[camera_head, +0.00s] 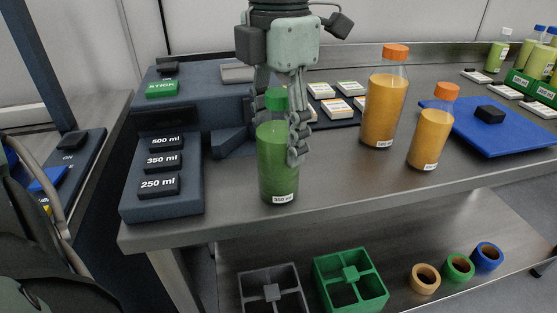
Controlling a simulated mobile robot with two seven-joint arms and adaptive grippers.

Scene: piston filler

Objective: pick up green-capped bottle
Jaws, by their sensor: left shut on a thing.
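The green-capped bottle (277,170) stands upright near the front edge of the steel table, filled with green liquid and labelled 350 ml. My left gripper (280,125) comes down from above and is shut on this bottle, with fingers at its upper part and along its right side. The green cap (276,98) shows between the fingers. The bottle's base looks to be at table level; I cannot tell whether it touches. My right gripper is not in view.
Two orange-capped bottles (384,105) (430,138) stand to the right, near a blue tray (490,138). Dark blocks labelled 500, 350 and 250 ml (160,163) are at left. A grey crate (272,291), a green crate (350,280) and coloured rings (458,267) sit on the lower shelf.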

